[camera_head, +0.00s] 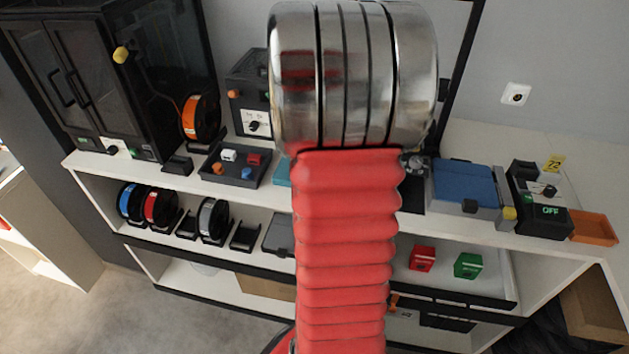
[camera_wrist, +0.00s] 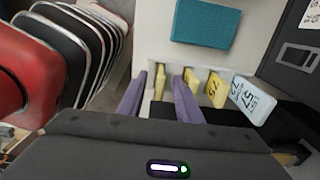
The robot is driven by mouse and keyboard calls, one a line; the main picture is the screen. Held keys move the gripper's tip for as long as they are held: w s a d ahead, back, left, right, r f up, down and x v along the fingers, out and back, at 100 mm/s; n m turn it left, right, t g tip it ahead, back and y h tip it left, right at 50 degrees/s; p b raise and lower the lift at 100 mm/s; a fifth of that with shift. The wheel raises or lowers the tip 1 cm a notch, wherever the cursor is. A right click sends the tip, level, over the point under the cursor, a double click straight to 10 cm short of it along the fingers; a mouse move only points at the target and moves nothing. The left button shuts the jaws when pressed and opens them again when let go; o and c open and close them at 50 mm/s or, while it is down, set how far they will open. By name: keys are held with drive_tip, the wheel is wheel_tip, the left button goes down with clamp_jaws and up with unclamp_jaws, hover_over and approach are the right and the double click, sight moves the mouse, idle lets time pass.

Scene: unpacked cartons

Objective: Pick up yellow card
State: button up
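My gripper (camera_wrist: 160,77) shows in the wrist view with its two purple fingers apart. A thin yellow card (camera_wrist: 159,84) stands in the gap between the fingertips, seen nearly edge-on. I cannot tell whether either finger touches it. A second yellow card (camera_wrist: 191,80) stands just right of the right finger. A third yellow card (camera_wrist: 215,91) with dark digits stands further right. A pale blue card (camera_wrist: 252,100) with dark digits is at the right end of the row. In the head view my own arm hides the gripper and this row of cards.
A teal block (camera_wrist: 206,21) lies on the white shelf beyond the cards. A dark device (camera_wrist: 297,57) stands at the right. In the head view, a small yellow tag (camera_head: 554,163) marked 72 stands at a black device (camera_head: 540,198), beside an orange tray (camera_head: 594,229).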

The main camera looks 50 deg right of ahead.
drive_tip(key=shift+f, duration=0.1)
idle(0.5)
clamp_jaws()
